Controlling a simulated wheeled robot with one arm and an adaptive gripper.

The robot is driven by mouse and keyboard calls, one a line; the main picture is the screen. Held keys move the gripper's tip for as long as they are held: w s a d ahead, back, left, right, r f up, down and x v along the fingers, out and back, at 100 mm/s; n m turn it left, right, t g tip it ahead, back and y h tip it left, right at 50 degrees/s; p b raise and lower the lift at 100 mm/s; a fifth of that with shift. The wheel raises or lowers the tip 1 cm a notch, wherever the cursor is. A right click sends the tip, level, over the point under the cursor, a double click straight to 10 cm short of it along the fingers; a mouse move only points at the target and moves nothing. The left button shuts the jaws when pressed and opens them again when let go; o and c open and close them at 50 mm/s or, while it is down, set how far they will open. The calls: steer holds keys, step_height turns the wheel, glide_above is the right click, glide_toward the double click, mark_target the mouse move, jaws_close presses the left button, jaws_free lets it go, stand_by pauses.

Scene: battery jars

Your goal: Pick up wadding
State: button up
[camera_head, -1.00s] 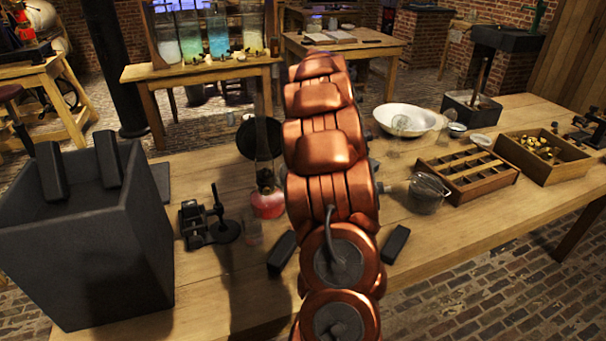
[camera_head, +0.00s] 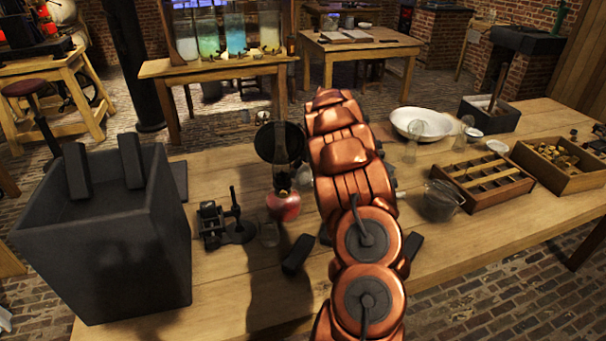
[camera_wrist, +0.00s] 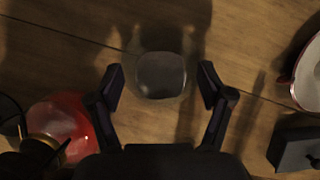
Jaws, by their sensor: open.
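In the wrist view, a dull grey, rounded-square thing (camera_wrist: 161,75) sits on the wooden table between and slightly beyond my fingertips. It looks partly see-through at its edges, and I cannot tell whether it is the wadding or a small glass vessel. My gripper (camera_wrist: 160,84) is open, with one dark finger on each side and nothing held. In the head view my copper arm hides the gripper and the table spot under it. No wadding can be made out for sure in the head view.
A red oil lamp (camera_wrist: 62,128) stands close to the left finger; it also shows in the head view (camera_head: 283,206). A white red-rimmed dish (camera_wrist: 307,77) and a dark block (camera_wrist: 296,145) lie right. A large grey tank (camera_head: 115,245) occupies the table's left.

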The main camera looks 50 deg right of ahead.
steer(key=shift+x, duration=1.35)
steer(key=c, duration=0.9)
